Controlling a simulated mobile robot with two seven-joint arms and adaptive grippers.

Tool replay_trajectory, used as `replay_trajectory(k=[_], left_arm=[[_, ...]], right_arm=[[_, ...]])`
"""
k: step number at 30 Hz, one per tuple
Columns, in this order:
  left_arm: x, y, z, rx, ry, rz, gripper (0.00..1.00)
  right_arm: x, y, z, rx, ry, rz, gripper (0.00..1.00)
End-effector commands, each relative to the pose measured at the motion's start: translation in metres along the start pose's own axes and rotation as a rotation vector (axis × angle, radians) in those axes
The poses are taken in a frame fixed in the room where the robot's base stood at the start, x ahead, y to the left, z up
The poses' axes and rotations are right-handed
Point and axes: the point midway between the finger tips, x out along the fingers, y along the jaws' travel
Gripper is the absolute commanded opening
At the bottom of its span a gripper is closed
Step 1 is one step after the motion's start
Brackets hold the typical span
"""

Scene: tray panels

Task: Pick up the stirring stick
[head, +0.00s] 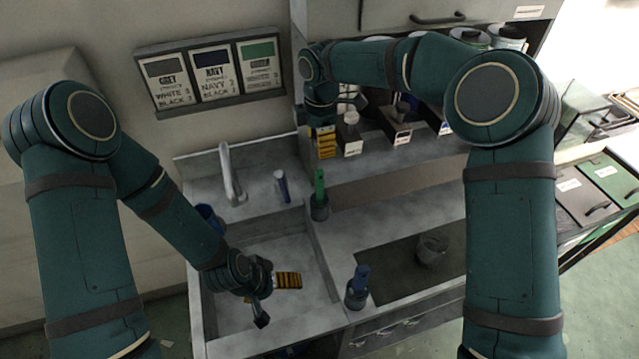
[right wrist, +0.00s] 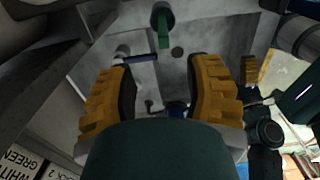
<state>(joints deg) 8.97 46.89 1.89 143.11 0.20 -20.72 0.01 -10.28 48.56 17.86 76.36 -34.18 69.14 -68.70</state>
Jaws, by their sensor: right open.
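The task's stick is not clearly identifiable. A green upright stick-like handle (head: 319,185) stands in a dark cup (head: 319,208) beside the sink. The green handle (right wrist: 163,35) also shows beyond the fingers in the right wrist view. A blue-handled item (head: 361,277) stands in another cup (head: 356,295) at the counter's front. My right gripper (head: 327,143) is open and empty, above and behind the green handle, near the shelf; its yellow fingers (right wrist: 160,80) are spread apart. My left gripper (head: 280,285) is over the sink; its jaw gap is unclear.
The sink (head: 240,310) has a tall tap (head: 230,175). A clear beaker (head: 432,250) sits in the dark recessed area at right. The counter between has bare room.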

Motion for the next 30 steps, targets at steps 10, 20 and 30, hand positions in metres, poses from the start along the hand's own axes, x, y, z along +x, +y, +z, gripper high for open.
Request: replay_trajectory(k=[10, 20, 30], left_arm=[[0.001, 0.000, 0.000, 0.000, 0.000, 0.000, 1.00], [0.000, 0.000, 0.000, 0.000, 0.000, 0.000, 1.00], [-0.004, 0.002, -0.001, 0.000, 0.000, 0.001, 1.00]], right_arm=[[0.062, -0.001, 0.000, 0.001, 0.001, -0.004, 0.50], [0.085, -0.001, -0.001, 0.000, 0.000, -0.002, 0.50], [0.128, -0.001, -0.003, 0.000, 0.001, -0.002, 0.50]])
